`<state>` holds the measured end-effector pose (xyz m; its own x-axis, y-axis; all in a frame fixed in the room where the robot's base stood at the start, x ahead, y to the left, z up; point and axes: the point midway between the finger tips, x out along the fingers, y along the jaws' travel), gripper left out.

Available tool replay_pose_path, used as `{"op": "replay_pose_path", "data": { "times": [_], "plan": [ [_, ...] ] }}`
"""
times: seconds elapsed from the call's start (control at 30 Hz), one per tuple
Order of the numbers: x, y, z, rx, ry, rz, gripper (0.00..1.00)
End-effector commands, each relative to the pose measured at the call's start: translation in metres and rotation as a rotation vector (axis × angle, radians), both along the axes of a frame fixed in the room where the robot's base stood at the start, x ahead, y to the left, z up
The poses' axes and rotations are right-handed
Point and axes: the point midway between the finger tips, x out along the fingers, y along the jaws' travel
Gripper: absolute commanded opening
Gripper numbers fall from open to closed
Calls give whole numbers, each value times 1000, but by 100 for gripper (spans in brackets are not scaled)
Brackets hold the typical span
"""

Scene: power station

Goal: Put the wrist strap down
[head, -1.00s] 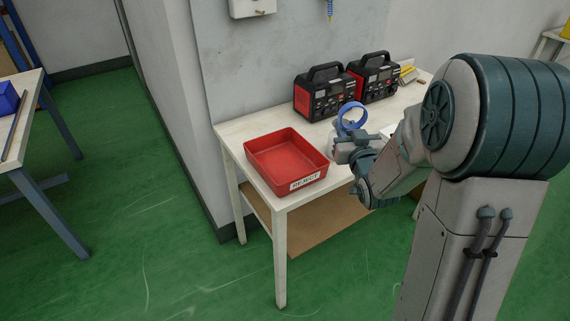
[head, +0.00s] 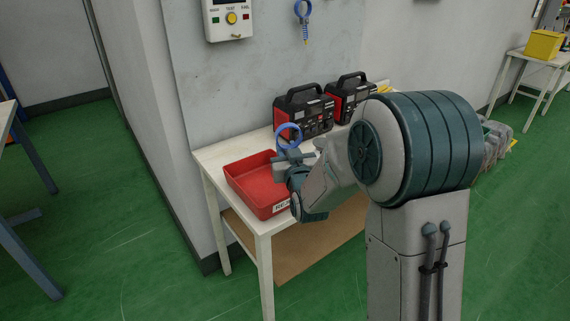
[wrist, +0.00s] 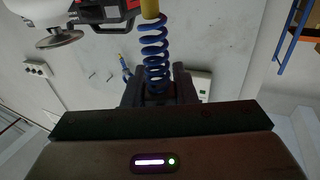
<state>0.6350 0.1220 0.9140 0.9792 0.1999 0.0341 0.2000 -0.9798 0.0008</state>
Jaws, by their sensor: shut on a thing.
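A blue wrist strap (head: 288,132) stands up as a loop from my gripper (head: 285,160) in the head view. In the wrist view its coiled blue cord (wrist: 155,55) rises from between the jaws of my gripper (wrist: 158,92), with a yellow part (wrist: 150,9) at the top edge. The jaws are shut on the strap. In the head view my gripper is over the right part of the red tray (head: 247,182) or just in front of it; the height is hard to tell. My arm hides the tray's right end and part of its label.
The tray sits on a white table (head: 207,158). Two black and red power units (head: 303,115) stand behind my gripper. A second blue strap (head: 303,12) and a tester (head: 229,18) hang on the wall. A far table at right holds a yellow bin (head: 544,44).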

Motion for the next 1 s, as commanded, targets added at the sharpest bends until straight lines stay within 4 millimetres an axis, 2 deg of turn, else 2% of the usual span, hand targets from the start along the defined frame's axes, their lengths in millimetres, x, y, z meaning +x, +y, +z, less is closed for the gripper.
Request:
{"op": "replay_pose_path", "data": {
  "times": [0.13,0.3,0.4,1.0],
  "plan": [
    [2,5,-9,-1,2,0,0],
    [2,4,-35,-1,4,-1,0],
    [2,4,-43,0,2,-1,0],
    [2,4,-50,0,-1,-1,0]
  ]
}}
